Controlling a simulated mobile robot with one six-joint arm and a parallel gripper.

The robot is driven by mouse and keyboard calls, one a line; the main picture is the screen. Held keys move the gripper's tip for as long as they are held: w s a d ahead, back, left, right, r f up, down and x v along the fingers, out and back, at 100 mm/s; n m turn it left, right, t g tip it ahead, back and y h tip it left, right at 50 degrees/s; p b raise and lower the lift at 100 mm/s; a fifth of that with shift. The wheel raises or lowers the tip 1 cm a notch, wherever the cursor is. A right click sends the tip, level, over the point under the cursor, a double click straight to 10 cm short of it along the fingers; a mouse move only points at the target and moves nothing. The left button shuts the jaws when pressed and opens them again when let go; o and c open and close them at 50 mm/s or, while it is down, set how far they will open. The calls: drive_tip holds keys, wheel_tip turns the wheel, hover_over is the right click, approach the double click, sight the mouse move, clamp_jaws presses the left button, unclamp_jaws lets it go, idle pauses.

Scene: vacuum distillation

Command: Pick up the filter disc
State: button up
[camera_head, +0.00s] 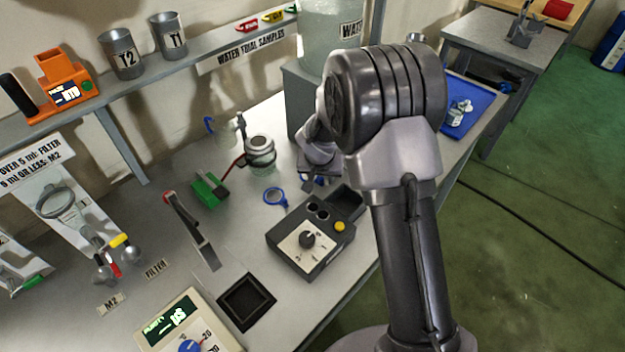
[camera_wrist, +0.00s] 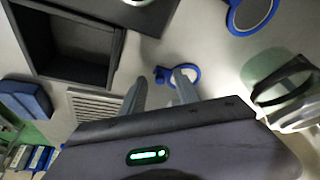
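Two blue-rimmed discs with small tabs lie on the bench. One disc (camera_wrist: 194,72) is just beyond my gripper (camera_wrist: 160,76) in the wrist view. Its tab shows between the two fingertips, and the right finger covers part of its ring. My gripper is open, its fingers apart with a gap around the tab; I cannot tell whether either touches it. In the head view my gripper (camera_head: 312,182) is low over the bench and largely hides this disc. The other disc (camera_head: 275,196) lies clear to the left; it also shows at the top of the wrist view (camera_wrist: 250,14). I cannot tell which is the filter disc.
A black device with a knob (camera_head: 308,241) stands close in front of my gripper. A clear container with a dark band (camera_head: 260,152) stands behind the left disc, beside a green block (camera_head: 209,189). A large water tank (camera_head: 328,40) stands behind. A blue tray (camera_head: 462,105) lies at right.

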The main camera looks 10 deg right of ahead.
drive_tip(key=shift+w+d+f, duration=0.1)
drive_tip(key=shift+w+f, duration=0.1)
drive_tip(key=shift+f, duration=0.3)
drive_tip(key=shift+r, duration=0.1)
clamp_jaws()
